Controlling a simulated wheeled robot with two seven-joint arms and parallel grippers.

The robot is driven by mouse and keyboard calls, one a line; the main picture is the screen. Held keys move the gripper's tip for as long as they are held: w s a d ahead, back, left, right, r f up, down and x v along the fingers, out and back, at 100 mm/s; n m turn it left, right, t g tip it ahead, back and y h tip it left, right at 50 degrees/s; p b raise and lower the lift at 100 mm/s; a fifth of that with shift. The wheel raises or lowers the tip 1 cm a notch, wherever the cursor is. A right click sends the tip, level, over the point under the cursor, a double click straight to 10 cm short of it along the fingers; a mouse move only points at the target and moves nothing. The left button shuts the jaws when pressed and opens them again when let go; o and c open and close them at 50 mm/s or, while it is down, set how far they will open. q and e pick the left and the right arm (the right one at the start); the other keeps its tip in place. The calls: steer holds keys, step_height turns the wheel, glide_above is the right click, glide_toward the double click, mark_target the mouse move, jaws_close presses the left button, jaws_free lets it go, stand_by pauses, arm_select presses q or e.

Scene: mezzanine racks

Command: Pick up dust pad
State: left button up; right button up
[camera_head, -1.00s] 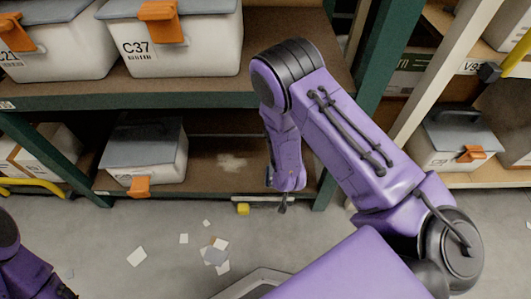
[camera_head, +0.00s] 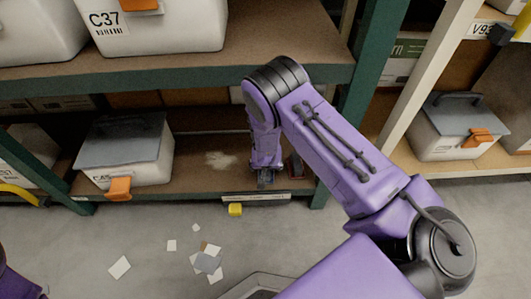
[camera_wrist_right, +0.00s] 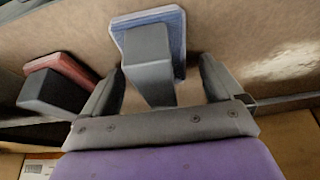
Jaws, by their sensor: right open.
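In the right wrist view, a pad with a blue and white base (camera_wrist_right: 176,24) and a grey block handle (camera_wrist_right: 150,62) stands on the brown shelf board. My right gripper (camera_wrist_right: 160,82) is open, with one finger on each side of this handle; contact cannot be told. A second pad, with a red base (camera_wrist_right: 66,70) and dark handle (camera_wrist_right: 52,93), stands to the left. In the head view my right gripper (camera_head: 265,178) is low over the lower shelf, and the dark-handled red pad (camera_head: 297,167) is just right of it. My left gripper is out of frame.
A pale dusty patch (camera_head: 220,160) lies on the lower shelf board (camera_head: 200,178). A lidded grey bin (camera_head: 130,150) stands left of it. A green post (camera_head: 362,85) rises at the right, with the upper shelf edge (camera_head: 200,75) above. Paper scraps (camera_head: 207,263) litter the floor.

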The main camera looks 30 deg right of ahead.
steer(key=shift+f, duration=0.1)
stand_by(0.3)
steer(key=c, duration=1.2)
steer(key=shift+o, duration=0.2)
step_height(320, 180, up, 4)
steer(key=p, duration=0.3)
steer(key=shift+p, duration=0.4)
steer(key=s+a+r+p, duration=0.8)
steer(key=a+p, duration=0.3)
steer(key=p, duration=0.3)
steer(key=shift+s+a+r, duration=0.15)
steer(key=shift+r, duration=0.5)
